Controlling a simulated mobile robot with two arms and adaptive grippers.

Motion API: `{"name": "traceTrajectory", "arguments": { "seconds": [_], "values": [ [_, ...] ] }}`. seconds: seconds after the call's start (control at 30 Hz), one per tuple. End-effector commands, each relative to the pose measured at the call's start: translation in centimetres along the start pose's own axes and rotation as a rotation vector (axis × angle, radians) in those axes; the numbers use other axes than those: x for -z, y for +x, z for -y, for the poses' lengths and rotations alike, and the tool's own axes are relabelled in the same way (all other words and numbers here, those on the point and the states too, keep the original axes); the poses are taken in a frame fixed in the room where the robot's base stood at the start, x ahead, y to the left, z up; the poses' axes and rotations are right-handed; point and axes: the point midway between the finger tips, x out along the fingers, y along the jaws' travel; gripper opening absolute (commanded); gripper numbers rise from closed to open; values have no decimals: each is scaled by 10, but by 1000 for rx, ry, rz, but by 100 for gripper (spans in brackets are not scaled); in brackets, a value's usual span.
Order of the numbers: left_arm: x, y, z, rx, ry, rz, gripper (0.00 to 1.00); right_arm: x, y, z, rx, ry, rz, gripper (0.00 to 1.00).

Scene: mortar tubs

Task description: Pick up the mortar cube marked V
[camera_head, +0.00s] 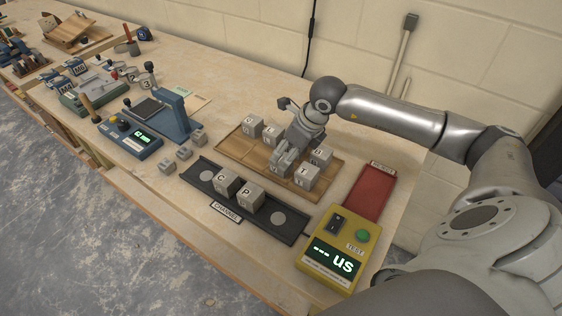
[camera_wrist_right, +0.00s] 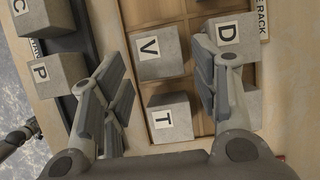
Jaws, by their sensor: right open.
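The mortar cube marked V (camera_wrist_right: 152,46) is a grey block with a white letter label. It sits in the wooden rack (camera_head: 232,149) and shows in the upper middle of the right wrist view. In the head view my right gripper (camera_head: 281,165) is over the rack and hides most of that spot. In the right wrist view my right gripper (camera_wrist_right: 155,62) is open, with one finger on each side of the V cube in the picture. No finger clearly touches it; the height gap cannot be told. My left gripper is not in view.
Cube T (camera_wrist_right: 171,118) and cube D (camera_wrist_right: 232,38) neighbour V closely. Cubes C (camera_head: 226,182) and P (camera_head: 250,197) stand on the dark tray (camera_head: 205,186). The yellow tester (camera_head: 334,250) and red mat (camera_head: 372,192) lie to the right.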

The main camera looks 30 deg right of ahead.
Motion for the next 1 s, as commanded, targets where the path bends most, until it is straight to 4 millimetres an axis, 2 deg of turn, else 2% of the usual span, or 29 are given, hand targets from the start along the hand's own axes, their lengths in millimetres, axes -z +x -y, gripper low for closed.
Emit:
{"name": "traceTrajectory", "arguments": {
  "seconds": [0.17,0.3,0.6,0.93,1.0],
  "values": [
    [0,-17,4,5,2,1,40,-5,22,-2,-4,2,-2,55],
    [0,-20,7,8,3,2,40,-4,42,-2,-2,2,-2,55],
    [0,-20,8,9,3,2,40,-3,49,-1,0,0,-1,55],
    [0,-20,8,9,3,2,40,-4,49,-1,0,0,-1,14],
    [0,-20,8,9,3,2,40,-4,48,-1,1,0,1,12]
  ]
}}
